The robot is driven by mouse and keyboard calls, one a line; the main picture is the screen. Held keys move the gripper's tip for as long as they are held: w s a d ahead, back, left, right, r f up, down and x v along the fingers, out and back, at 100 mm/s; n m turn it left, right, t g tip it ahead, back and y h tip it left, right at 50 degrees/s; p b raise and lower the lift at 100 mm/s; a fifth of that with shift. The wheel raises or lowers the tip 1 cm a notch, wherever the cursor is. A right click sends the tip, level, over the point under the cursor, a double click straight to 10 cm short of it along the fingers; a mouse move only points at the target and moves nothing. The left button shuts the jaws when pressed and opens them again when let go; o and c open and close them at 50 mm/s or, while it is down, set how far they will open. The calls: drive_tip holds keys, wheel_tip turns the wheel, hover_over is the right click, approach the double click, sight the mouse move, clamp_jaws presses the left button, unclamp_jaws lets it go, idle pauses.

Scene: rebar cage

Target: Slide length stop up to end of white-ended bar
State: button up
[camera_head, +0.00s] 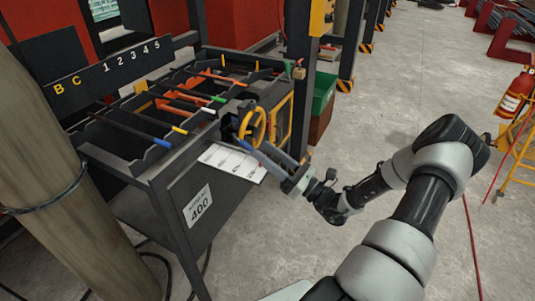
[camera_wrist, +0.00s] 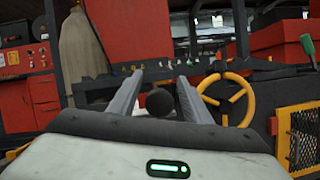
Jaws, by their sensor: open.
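Several bars with coloured ends lie across the dark rack (camera_head: 140,128) in the head view. My gripper (camera_head: 268,150) is open and empty, just in front of and below the wheel. In the wrist view its fingers (camera_wrist: 160,78) point toward the rack, with the wheel (camera_wrist: 228,100) right of them.
A dark post (camera_head: 300,75) and a yellow mesh guard (camera_head: 283,120) stand by the wheel. A thick pole (camera_head: 45,130) blocks the left.

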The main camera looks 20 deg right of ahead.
drive_tip(key=v, duration=1.7)
drive_tip(key=shift+s, duration=0.2)
drive_tip(key=shift+d+f, duration=0.1)
